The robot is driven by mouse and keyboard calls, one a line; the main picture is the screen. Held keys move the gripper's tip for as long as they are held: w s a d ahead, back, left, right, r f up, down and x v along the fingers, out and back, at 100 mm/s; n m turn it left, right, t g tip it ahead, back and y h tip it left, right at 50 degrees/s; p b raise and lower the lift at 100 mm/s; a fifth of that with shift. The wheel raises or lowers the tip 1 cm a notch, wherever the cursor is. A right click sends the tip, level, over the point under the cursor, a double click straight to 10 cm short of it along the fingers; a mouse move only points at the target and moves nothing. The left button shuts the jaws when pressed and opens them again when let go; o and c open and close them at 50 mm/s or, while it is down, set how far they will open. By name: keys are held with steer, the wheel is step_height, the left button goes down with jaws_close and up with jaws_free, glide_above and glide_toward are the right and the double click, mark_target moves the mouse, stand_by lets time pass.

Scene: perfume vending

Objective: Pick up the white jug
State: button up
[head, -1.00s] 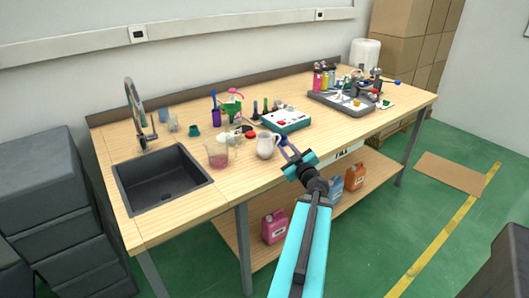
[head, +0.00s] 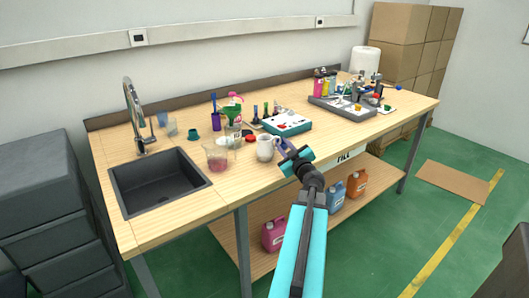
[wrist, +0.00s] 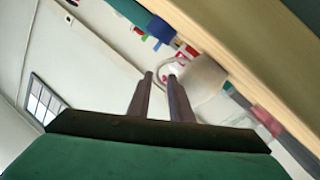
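The white jug (head: 264,149) stands upright near the front edge of the wooden bench, right of a beaker of pink liquid. In the wrist view the jug (wrist: 204,82) is just beyond my fingers and to their right, with its curved handle near the fingertips. My gripper (head: 284,147) is close to the jug's right side. In the wrist view its two fingers (wrist: 160,76) are apart, with a gap between them. I cannot tell whether they touch the handle.
The pink beaker (head: 217,158) stands close left of the jug, and a red lid (head: 250,138) lies behind it. A teal-and-white device (head: 287,124) is behind my gripper. The sink (head: 160,182) is at the left. Jugs of coloured liquid stand on the lower shelf (head: 237,237).

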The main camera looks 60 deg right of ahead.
mark_target(279, 138)
steer(key=shift+w+d, duration=0.15)
steer(key=shift+w, duration=0.05)
stand_by(0.3)
steer(key=shift+x, duration=2.5)
steer(key=shift+s+d, duration=0.1)
steer(key=shift+d, duration=0.05)
jaws_close()
